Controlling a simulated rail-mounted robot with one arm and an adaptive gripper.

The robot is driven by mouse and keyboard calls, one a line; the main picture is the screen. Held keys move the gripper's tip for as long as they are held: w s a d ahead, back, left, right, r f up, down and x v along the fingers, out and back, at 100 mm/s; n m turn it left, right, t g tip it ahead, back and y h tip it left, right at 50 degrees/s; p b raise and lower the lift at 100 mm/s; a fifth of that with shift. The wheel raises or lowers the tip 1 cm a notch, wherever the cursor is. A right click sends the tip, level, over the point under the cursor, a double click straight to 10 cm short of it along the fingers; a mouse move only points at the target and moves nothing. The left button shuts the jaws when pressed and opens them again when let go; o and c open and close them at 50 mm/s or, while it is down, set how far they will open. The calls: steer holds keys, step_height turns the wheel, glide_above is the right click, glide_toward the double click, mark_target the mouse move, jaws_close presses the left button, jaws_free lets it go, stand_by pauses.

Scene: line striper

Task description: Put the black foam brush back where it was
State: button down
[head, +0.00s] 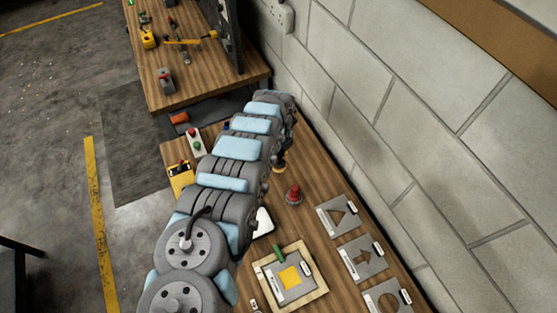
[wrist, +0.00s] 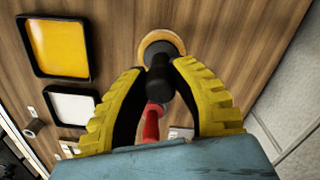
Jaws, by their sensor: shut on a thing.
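The black foam brush (wrist: 160,84) is between the yellow fingers of my gripper (wrist: 158,70) in the wrist view, shut on its dark body. Its end lies in line with a round orange-rimmed base (wrist: 148,38) on the wooden bench. I cannot tell whether the brush touches the base or hangs just above it. In the head view, the round base (head: 278,170) shows beside my arm, with a dark shape above it; my arm hides most of the gripper there.
A red knob (head: 294,196) stands near the base. A yellow-filled tray (wrist: 58,48) and a white-filled tray (wrist: 72,106) lie to the left in the wrist view. Stencil plates (head: 337,215) line the wall side. A framed board (head: 262,275) lies nearer.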

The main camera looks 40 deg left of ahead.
steer(key=shift+w+a+f+b, duration=0.15)
steer(key=shift+f+b, duration=1.3)
steer(key=shift+f, duration=0.3)
steer(key=shift+f, duration=0.2)
steer(key=c, duration=0.9)
jaws_free()
steer(key=shift+c, duration=0.2)
steer(key=shift+r, duration=0.1)
steer(key=shift+r, duration=6.1)
